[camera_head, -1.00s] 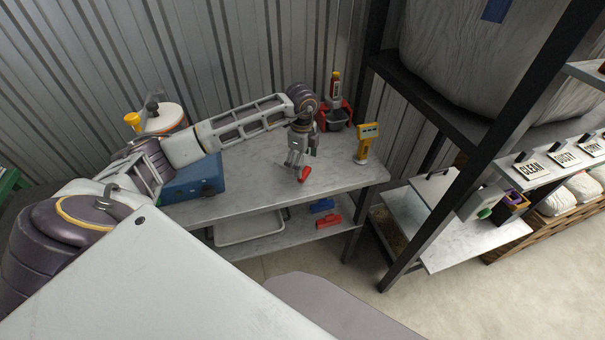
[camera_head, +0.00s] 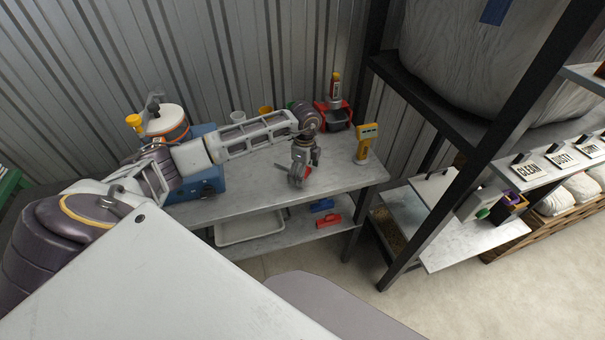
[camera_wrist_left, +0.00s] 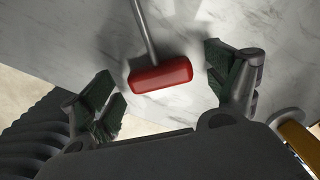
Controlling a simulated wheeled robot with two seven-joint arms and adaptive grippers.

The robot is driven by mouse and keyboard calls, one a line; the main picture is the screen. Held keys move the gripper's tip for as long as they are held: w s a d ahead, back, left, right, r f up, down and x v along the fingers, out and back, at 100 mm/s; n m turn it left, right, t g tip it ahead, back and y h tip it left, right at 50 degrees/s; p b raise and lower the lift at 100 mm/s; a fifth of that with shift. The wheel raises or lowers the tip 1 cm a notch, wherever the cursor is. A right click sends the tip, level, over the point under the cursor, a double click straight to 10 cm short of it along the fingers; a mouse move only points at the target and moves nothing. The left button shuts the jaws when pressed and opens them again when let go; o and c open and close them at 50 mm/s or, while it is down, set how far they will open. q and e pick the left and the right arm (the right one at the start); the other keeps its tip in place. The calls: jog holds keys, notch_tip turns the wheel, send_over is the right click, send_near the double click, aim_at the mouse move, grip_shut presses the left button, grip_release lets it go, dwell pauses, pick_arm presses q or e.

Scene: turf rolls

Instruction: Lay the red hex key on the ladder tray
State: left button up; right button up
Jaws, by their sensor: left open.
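The red hex key (camera_wrist_left: 162,76) lies on the grey-white bench top, its thick red handle towards my gripper and its metal shaft pointing away. In the head view my left gripper mostly hides it, with a little red (camera_head: 308,171) showing. My left gripper (camera_head: 301,178) is low over the bench near its front edge. In the wrist view its open fingers (camera_wrist_left: 168,88) stand on either side of the handle, with gaps on both sides. I cannot tell which surface is the ladder tray. My right gripper is not in view.
On the bench stand a yellow device (camera_head: 366,143), a red bin (camera_head: 333,117) and a blue box (camera_head: 207,186). A white tray (camera_head: 250,229) and blue and red items (camera_head: 328,220) sit on the lower shelf. A dark rack post (camera_head: 440,200) rises at the right.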

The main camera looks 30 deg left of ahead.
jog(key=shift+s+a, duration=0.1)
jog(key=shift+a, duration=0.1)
pick_arm(q)
jog(key=c, duration=1.2)
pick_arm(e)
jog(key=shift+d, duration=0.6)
pick_arm(q)
jog(key=shift+r, duration=0.1)
jog(key=shift+r, duration=0.5)
notch_tip(320, 180, up, 8)
jog(key=shift+f+b, duration=0.2)
jog(key=shift+b, duration=0.25)
jog(key=shift+r, duration=0.6)
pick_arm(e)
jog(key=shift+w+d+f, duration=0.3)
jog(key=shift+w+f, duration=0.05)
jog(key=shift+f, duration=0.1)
